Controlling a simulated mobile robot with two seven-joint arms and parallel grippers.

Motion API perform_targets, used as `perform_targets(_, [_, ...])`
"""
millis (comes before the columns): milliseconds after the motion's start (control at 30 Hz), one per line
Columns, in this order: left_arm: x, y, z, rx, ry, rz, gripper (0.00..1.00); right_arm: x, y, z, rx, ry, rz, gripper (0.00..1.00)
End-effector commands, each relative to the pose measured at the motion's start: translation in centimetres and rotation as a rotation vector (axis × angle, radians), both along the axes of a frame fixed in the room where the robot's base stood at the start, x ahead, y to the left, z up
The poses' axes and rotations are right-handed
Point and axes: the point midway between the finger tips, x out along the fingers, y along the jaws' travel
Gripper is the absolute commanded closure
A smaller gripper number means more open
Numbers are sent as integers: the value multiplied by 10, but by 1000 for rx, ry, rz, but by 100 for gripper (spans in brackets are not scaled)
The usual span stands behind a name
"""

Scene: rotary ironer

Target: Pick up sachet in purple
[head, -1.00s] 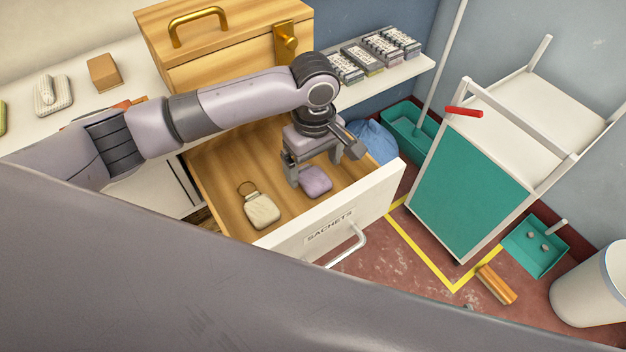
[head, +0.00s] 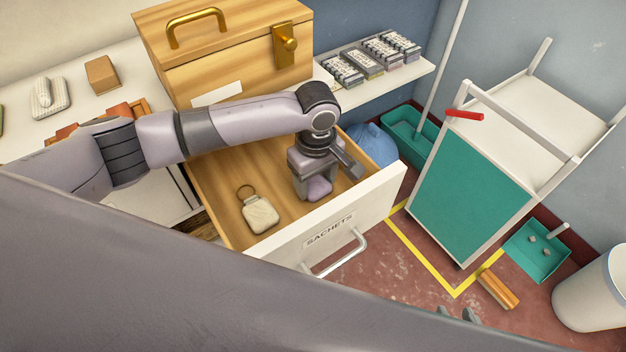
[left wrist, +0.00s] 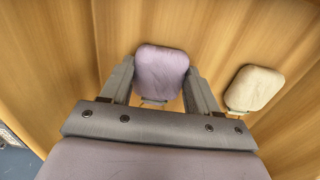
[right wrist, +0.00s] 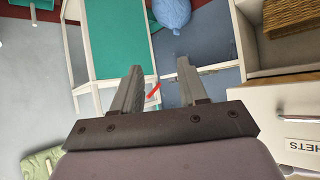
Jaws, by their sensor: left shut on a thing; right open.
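The purple sachet (head: 319,188) is inside the open wooden drawer marked SACHETS (head: 232,222). My left gripper (head: 317,186) reaches down into the drawer and is shut on the purple sachet. In the left wrist view the purple sachet (left wrist: 161,72) sits between the two fingers (left wrist: 160,88), with the wooden drawer floor behind it. I cannot tell whether it is clear of the floor. A cream sachet with a ring (head: 260,215) lies apart, to the left in the drawer. My right gripper (right wrist: 158,80) is open and empty, outside the drawer; its fingertips barely show at the bottom of the head view.
A wooden box (head: 228,60) stands on the counter behind. A blue bag (head: 372,142), a green-panelled trolley (head: 470,190) and a wooden block (head: 497,289) are to the right.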

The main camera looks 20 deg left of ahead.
Motion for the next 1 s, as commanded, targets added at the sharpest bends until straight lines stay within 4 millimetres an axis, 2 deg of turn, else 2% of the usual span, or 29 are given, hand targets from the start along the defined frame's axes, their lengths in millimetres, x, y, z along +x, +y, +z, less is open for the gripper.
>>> perform_targets(167, [0,0,3,0,0,0,68,0,0,1,-1,-1,0,57])
perform_targets(367, [1,0,22,-2,-2,1,68,1,-1,5,-2,-4,0,57])
perform_targets(567, [1,0,69,-3,-5,0,68,1,-3,11,-9,-6,-3,57])
perform_targets(800, [1,-1,140,-2,-5,0,68,0,-6,17,-15,-13,-3,57])
perform_targets(1000, [0,0,178,-2,-2,0,68,-3,-7,14,-20,-2,-3,57])
